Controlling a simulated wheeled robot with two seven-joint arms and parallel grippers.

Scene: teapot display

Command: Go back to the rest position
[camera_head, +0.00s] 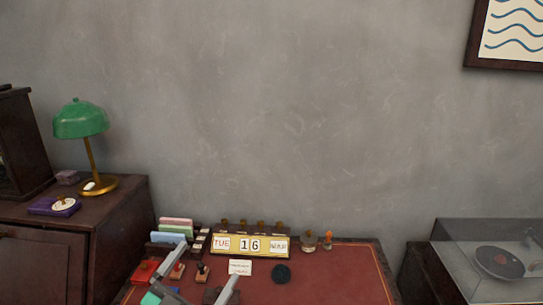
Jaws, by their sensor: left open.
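My left gripper (210,262) is at the bottom of the head view, low over the left part of the desk (335,275). Its two grey fingers are spread apart, with no object clearly held between them. Small stamp-like items (202,273) show between and behind the fingers; whether the fingers touch anything cannot be told. My right gripper is not in view. No teapot can be made out.
A calendar block (250,245) reading TUE 16 stands at the desk's back, with a white card (240,267) and a dark round item (282,273) before it. The desk's right side is clear.

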